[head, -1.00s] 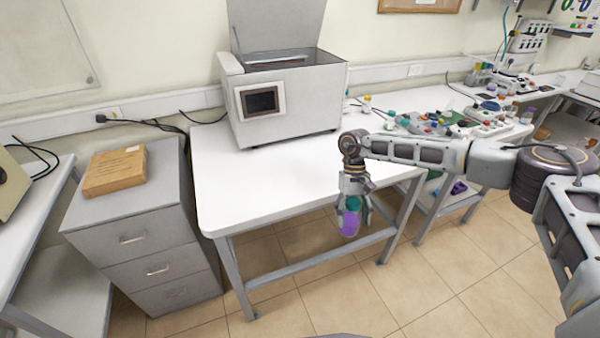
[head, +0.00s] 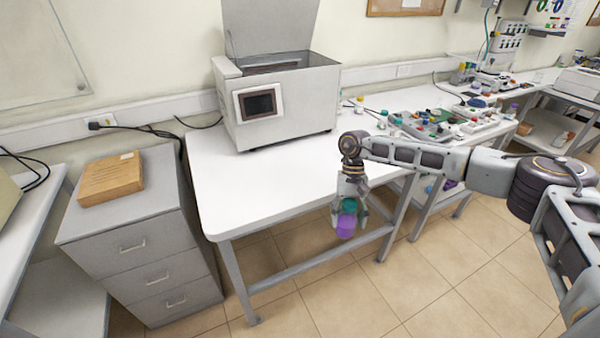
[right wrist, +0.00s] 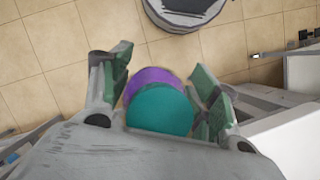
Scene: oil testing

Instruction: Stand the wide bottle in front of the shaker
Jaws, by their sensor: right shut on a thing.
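The wide bottle has a teal cap and a purple body (head: 346,227). My right gripper (head: 349,206) is shut on it and holds it in the air in front of the table's front edge, above the floor. In the right wrist view the bottle's teal cap (right wrist: 161,108) sits between the two fingers, with the purple body showing behind it. The shaker (head: 275,98) is a white box with a dark screen and a raised lid, standing at the back left of the white table (head: 255,190). My left gripper is not in view.
The tabletop in front of the shaker is bare. Racks and small bottles (head: 440,125) crowd the table's right part.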

